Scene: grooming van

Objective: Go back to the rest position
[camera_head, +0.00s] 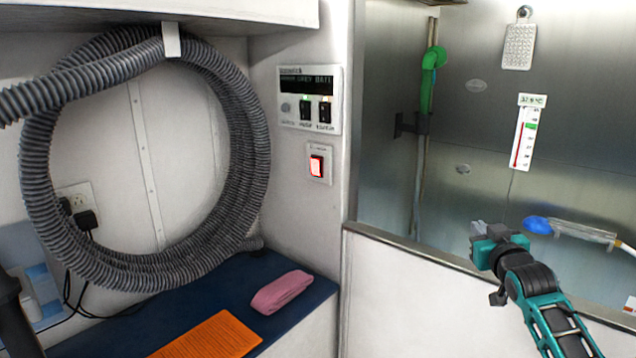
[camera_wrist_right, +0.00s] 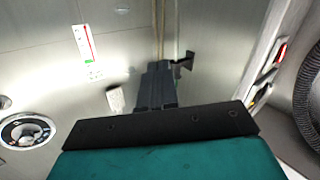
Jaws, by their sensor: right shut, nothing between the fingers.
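My right gripper (camera_head: 480,236) is at the right of the head view, raised in front of the steel-walled tub, above its white front wall. It is shut and empty. In the right wrist view its dark fingers (camera_wrist_right: 156,88) lie together, with nothing between them. The teal and black right arm comes in from the bottom right. My left gripper is not in view; a dark piece at the lower left edge may be part of my left arm.
A control panel (camera_head: 309,100) and red-lit switch (camera_head: 317,165) are central. A thermometer (camera_head: 523,138) hangs behind my right gripper.

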